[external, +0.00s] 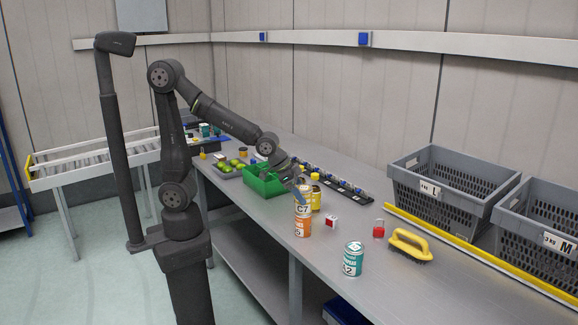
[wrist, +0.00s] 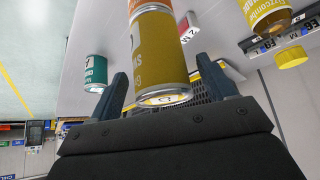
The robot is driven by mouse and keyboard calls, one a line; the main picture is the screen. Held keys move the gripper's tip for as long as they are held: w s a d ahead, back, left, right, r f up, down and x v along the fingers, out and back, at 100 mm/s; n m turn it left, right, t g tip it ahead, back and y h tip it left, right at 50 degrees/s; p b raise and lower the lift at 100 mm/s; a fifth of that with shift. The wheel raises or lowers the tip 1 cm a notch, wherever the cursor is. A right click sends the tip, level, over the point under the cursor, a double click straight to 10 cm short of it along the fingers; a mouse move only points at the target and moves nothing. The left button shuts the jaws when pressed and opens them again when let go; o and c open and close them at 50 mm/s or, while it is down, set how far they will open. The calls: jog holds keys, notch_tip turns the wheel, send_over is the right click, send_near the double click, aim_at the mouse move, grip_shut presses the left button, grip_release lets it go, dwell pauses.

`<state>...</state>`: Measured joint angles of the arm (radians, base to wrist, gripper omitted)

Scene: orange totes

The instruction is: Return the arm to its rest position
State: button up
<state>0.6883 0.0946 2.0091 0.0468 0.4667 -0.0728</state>
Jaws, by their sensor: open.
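My gripper (external: 296,188) is open at the end of my arm, which reaches out over the grey workbench. In the external view it is at the top of a gold can (external: 300,206) that stands on an orange can (external: 302,229). In the wrist view the gold can (wrist: 160,52) shows between and beyond the two spread fingers (wrist: 162,78). Its lid end faces the camera, and the orange can shows at the top edge. I cannot tell whether the fingers touch the can. My arm is bent at its elbow, high above the bench.
A yellow-lidded jar (external: 316,194) and green bin (external: 258,186) are close to my gripper. A teal can (external: 353,260), red-and-white cube (external: 331,222), red item (external: 379,229) and yellow brush (external: 411,244) stand rightward. Grey totes (external: 455,205) line the right.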

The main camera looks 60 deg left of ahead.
jog(key=v, duration=1)
jog(key=x, duration=1.3)
jog(key=shift+s+a+f, duration=0.15)
notch_tip(320, 180, up, 5)
jog(key=shift+f, duration=0.25)
jog(key=shift+s+r, duration=0.35)
